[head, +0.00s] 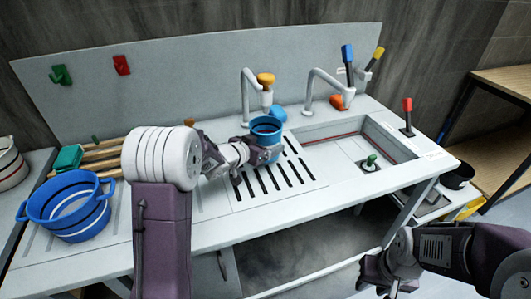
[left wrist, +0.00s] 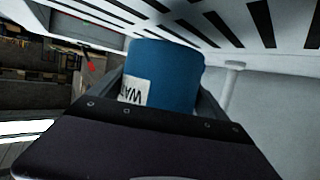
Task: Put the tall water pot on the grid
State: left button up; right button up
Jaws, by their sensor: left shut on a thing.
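The tall water pot (head: 266,130) is a blue cylinder, upright at the back edge of the grid. In the left wrist view the pot (left wrist: 175,75) shows a white label with part of a word. My left gripper (head: 256,152) is shut on it from the left. The grid (head: 296,187) is a set of dark slots in the light counter, under and in front of the pot. I cannot tell whether the pot's base touches it. My right gripper (head: 388,284) is at the bottom edge, away from the counter; its fingers are unclear.
A sink (head: 345,150) with a green-handled plug lies right of the grid. Two taps (head: 250,95) stand behind. Another blue vessel (head: 279,112) is just behind the pot. A wide blue pot (head: 70,212) and wooden boards (head: 100,155) are at the left.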

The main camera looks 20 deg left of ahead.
pick_arm(q)
notch_tip(320, 180, down, 3)
jog(key=shift+s+f+b, duration=0.1)
jog(key=shift+f+b, duration=0.1)
jog(key=shift+b, duration=0.4)
jog(key=shift+f, duration=0.25)
jog(key=shift+f, duration=0.15)
jog(key=o, duration=1.8)
